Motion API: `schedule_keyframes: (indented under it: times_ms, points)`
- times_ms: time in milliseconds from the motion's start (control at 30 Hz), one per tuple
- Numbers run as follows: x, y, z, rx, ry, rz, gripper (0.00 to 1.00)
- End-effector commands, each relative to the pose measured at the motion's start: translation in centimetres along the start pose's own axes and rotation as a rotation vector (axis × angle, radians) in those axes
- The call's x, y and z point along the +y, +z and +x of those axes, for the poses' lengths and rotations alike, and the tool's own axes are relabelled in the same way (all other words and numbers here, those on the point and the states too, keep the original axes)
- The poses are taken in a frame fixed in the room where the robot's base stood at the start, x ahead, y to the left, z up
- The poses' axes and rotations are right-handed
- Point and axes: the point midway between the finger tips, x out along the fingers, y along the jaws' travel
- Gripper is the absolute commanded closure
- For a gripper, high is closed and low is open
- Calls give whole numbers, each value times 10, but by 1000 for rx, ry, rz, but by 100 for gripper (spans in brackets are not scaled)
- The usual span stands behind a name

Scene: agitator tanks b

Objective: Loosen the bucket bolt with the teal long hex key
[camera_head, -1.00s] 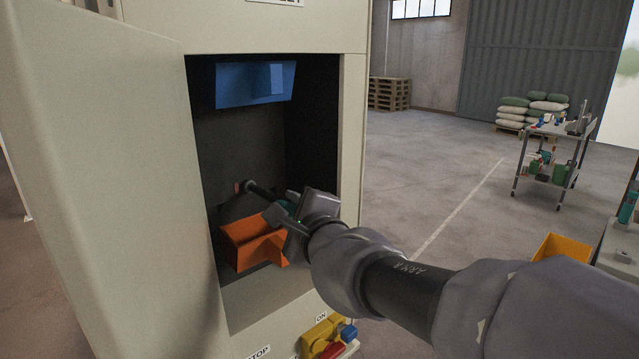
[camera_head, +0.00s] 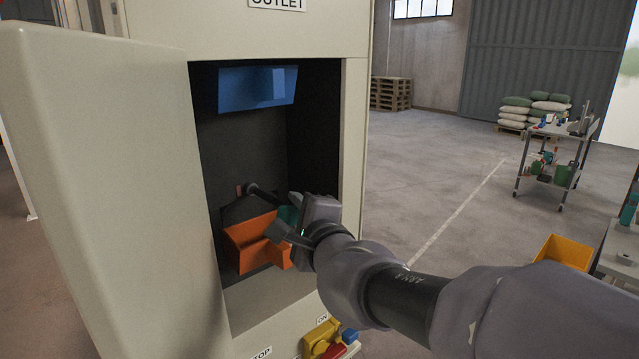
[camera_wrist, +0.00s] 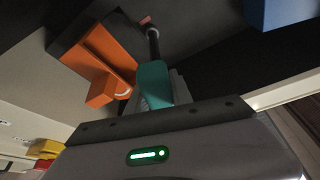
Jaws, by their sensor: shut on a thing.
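My gripper (camera_head: 292,224) is inside the open cabinet recess, shut on the teal hex key (camera_head: 288,213). In the wrist view the teal handle (camera_wrist: 153,82) sticks out past the jaws. A dark rod (camera_wrist: 153,42) runs on from it towards the back wall, with a small reddish piece (camera_wrist: 146,20) by its far end. I cannot tell whether the tip is seated in a bolt. An orange bucket (camera_head: 246,238) is just below and left of the gripper, also in the wrist view (camera_wrist: 98,50). A blue bucket (camera_head: 245,90) hangs above. The bolt head is not clearly visible.
The cabinet's open door (camera_head: 120,180) stands left of the recess, and its right wall (camera_head: 354,140) is close to my arm. A yellow and red switch (camera_head: 325,342) is below the opening. A trolley (camera_head: 550,165) and a yellow bin (camera_head: 564,252) stand right.

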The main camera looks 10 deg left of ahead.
Motion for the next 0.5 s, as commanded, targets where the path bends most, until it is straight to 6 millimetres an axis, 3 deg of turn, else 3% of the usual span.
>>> schedule_keyframes:
  times_ms: [500]
  points:
    - [0,-1,-3,-1,3,10,100]
